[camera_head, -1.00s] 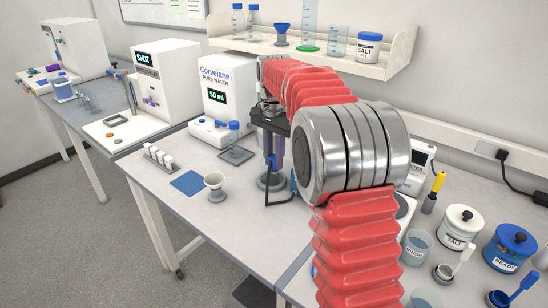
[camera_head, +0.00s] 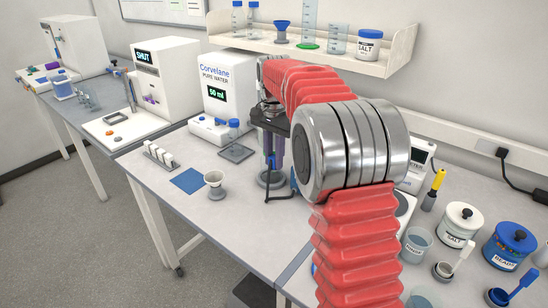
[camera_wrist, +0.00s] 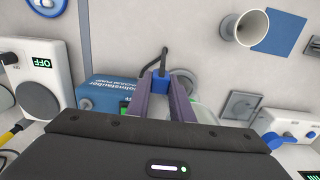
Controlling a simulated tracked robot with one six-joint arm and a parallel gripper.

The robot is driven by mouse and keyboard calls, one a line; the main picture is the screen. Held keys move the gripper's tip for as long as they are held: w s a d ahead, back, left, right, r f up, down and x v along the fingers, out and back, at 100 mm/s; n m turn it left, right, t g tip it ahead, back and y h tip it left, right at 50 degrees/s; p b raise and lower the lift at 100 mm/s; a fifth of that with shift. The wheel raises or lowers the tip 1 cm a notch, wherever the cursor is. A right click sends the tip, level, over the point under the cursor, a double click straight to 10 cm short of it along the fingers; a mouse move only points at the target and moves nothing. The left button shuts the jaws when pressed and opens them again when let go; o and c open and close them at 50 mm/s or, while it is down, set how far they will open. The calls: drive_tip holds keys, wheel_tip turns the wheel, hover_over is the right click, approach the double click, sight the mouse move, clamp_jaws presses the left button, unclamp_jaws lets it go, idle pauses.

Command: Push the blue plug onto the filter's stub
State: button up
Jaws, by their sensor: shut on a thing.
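The blue plug (camera_wrist: 160,84) is between the tips of my gripper (camera_wrist: 161,87) in the wrist view, and the gripper is shut on it. A black hose (camera_wrist: 164,58) runs from it to the bench. In the head view my gripper (camera_head: 272,152) is upright over the bench, beside a round grey base (camera_head: 272,179). A pale round thing with a green edge (camera_wrist: 206,116) shows partly behind the fingers in the wrist view; it may belong to the filter. I cannot make out the stub or whether the plug touches it.
A blue pump box (camera_wrist: 108,94) stands close left of the fingers in the wrist view. A white funnel on a grey foot (camera_head: 215,184) and a blue mat (camera_head: 188,181) lie left of my gripper in the head view.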

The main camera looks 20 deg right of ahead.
drive_tip(key=o, duration=1)
drive_tip(key=shift+r, duration=0.1)
wheel_tip(320, 180, up, 14)
drive_tip(key=shift+f, duration=0.25)
idle(0.7)
